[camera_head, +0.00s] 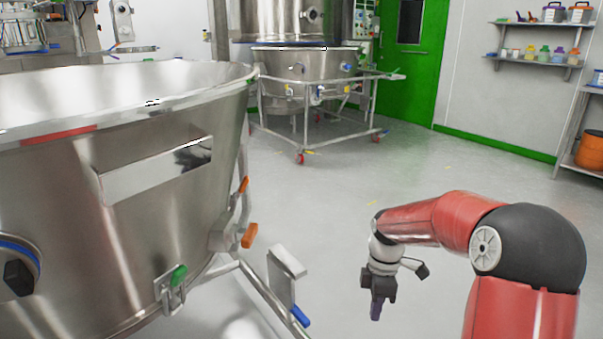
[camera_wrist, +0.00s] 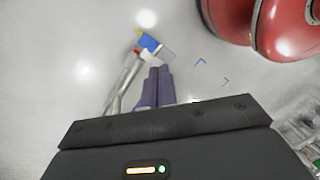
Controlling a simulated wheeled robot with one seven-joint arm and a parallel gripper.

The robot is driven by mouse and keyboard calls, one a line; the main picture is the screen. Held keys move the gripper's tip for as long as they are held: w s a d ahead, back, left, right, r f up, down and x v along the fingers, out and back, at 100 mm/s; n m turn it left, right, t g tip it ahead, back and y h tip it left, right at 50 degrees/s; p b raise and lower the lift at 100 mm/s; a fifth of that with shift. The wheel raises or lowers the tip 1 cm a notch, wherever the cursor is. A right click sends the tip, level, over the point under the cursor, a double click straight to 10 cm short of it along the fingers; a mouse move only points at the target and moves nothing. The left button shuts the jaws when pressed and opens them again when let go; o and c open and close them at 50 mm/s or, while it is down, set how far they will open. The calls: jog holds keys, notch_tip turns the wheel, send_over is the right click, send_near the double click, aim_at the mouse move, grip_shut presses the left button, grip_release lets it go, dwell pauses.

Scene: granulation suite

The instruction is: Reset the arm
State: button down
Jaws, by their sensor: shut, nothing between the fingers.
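My arm is red with a black elbow joint and shows at the right of the head view. It is bent, and my gripper (camera_head: 377,308) hangs from its end, pointing down over the open floor. In the wrist view my gripper's two dark purple fingers (camera_wrist: 158,88) lie side by side, shut, with nothing seen between them. The gripper is to the right of the large steel bowl (camera_head: 60,200) and apart from it.
The bowl's wheeled frame has a steel bracket (camera_head: 286,270) and a blue lever (camera_head: 300,316) near my gripper. A second steel vessel (camera_head: 305,66) stands on a frame behind. Wall shelves (camera_head: 540,61) and an orange container (camera_head: 590,150) are at the right. The middle floor (camera_head: 400,160) is clear.

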jog(key=s+a+r+m+t+p, duration=0.1)
jog(key=s+r+m+t+p, duration=0.4)
jog(key=s+r+m, duration=1.2)
jog(key=shift+s+a+r+t+h, duration=0.4)
jog(key=shift+s+r+t, duration=1.1)
jog(key=shift+s, duration=1.3)
jog(key=shift+r, duration=0.1)
